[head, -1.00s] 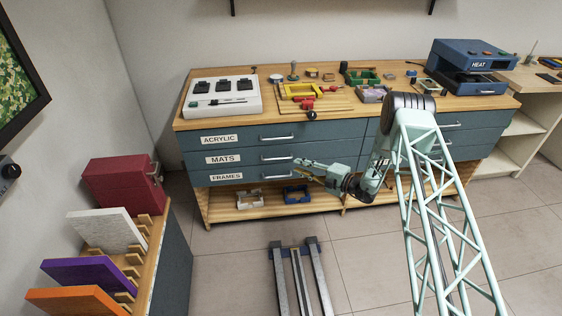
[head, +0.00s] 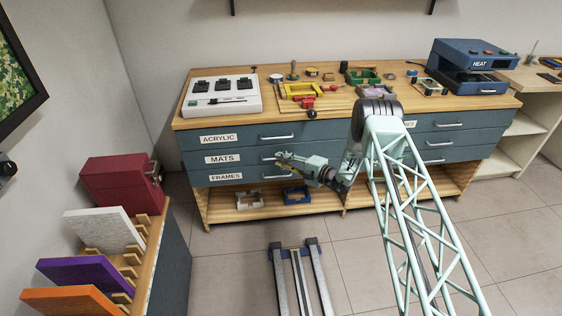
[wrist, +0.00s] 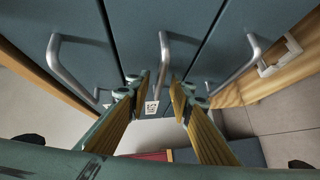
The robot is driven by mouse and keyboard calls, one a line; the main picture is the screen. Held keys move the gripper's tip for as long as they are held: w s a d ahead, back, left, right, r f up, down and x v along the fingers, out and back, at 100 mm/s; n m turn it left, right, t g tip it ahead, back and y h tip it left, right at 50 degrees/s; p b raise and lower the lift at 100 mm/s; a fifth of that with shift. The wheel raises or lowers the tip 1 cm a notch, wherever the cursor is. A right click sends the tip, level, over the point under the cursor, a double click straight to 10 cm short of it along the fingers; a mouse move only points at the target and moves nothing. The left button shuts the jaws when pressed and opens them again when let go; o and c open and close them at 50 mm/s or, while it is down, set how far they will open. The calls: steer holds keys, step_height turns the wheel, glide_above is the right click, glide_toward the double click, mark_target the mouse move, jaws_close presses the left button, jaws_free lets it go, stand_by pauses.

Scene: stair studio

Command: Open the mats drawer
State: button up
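The mats drawer (head: 243,159) is the middle blue-grey drawer of the left stack, under the acrylic drawer (head: 245,139) and above the frames drawer (head: 240,178). It looks shut and flush with its neighbours. Its metal bar handle is partly hidden behind my gripper (head: 279,157) in the head view. In the wrist view the middle handle (wrist: 164,55) runs toward the gap between the fingertips of my gripper (wrist: 160,84). The fingers are open, one on each side of the handle's line. I cannot tell whether either touches it.
The other drawers' handles (wrist: 62,65) and (wrist: 243,65) flank the middle one. The wooden bench top (head: 360,105) carries tools and a blue heat press (head: 470,65). A low shelf (head: 225,212) holds frames.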

steer(key=shift+w+a, duration=0.15)
steer(key=shift+c, duration=0.2)
jaws_close()
